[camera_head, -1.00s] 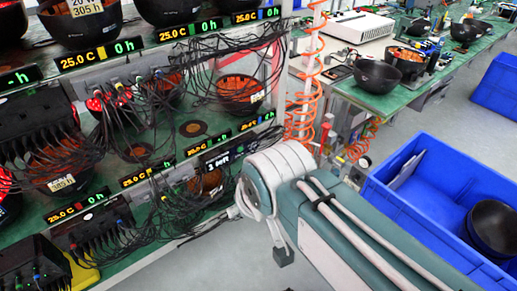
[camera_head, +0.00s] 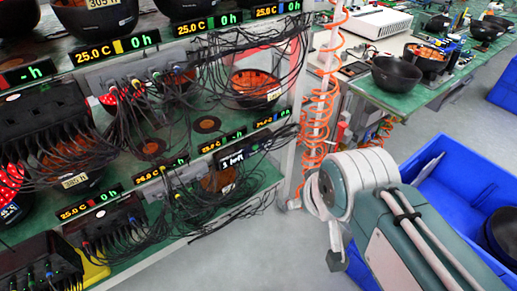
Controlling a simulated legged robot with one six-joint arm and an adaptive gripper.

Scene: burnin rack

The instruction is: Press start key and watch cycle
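The burn-in rack (camera_head: 140,248) fills the left half of the head view. Its strips show lit readouts: an upper display (camera_head: 117,47) reads 25.0 C and 0 h, and a lower display (camera_head: 88,206) also shows 25.0 C and 0 h. At the far left a display (camera_head: 28,74) ends in "-h". I cannot make out a start key on any strip. My arm's pale joint and green link show at the lower right, right of the rack and apart from it. A small dark-tipped part hangs below the joint. I cannot identify my gripper in this view.
Black bowl-shaped units (camera_head: 254,91) and many dark cables (camera_head: 185,205) crowd the shelves. An orange coiled hose (camera_head: 322,115) hangs by the rack's right post. A blue bin (camera_head: 446,185) stands at right, below a green bench (camera_head: 405,104). Grey floor lies open between rack and arm.

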